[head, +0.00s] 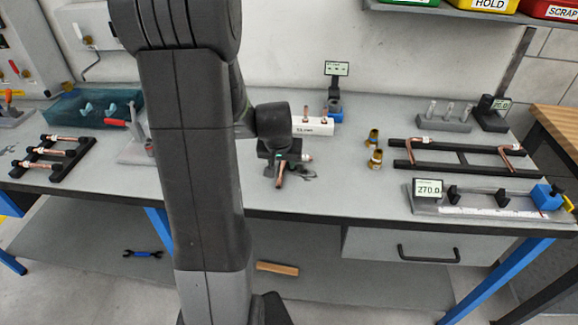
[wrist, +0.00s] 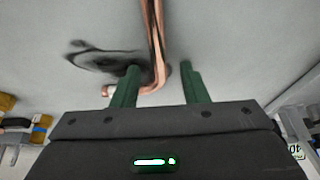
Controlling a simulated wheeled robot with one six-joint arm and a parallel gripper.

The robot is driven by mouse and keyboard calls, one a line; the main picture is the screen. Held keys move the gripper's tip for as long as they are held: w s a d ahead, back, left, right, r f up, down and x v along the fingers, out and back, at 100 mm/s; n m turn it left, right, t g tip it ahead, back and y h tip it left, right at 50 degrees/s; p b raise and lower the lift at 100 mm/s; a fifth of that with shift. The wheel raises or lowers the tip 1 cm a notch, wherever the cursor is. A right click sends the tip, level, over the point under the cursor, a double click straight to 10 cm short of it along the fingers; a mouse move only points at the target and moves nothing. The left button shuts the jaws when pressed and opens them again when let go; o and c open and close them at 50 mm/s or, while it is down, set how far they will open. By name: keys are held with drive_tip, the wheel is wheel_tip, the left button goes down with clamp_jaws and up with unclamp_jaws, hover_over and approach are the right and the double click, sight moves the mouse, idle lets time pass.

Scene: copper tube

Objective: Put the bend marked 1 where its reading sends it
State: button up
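A bent copper tube (wrist: 154,35) with a white end lies below my gripper (wrist: 160,76) in the wrist view. Its long leg runs between the two green fingers, with a gap visible on each side, so the gripper looks open. Its short leg turns left past the left finger. In the head view the same bend (head: 280,178) shows under my gripper (head: 282,158), low over the middle of the bench. Its mark cannot be read. Two other bends, left (head: 408,152) and right (head: 508,157), rest on a dark rack (head: 460,158).
A gauge reading 270.0 (head: 429,188) stands on a fixture at the front right. Brass fittings (head: 375,158) stand left of the rack. A white block (head: 313,126) is behind my gripper. A yellow HOLD bin (head: 488,4) and red SCRAP bin (head: 552,10) are on the shelf.

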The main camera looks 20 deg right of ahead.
drive_tip(key=shift+f, duration=0.15)
clamp_jaws()
idle(0.4)
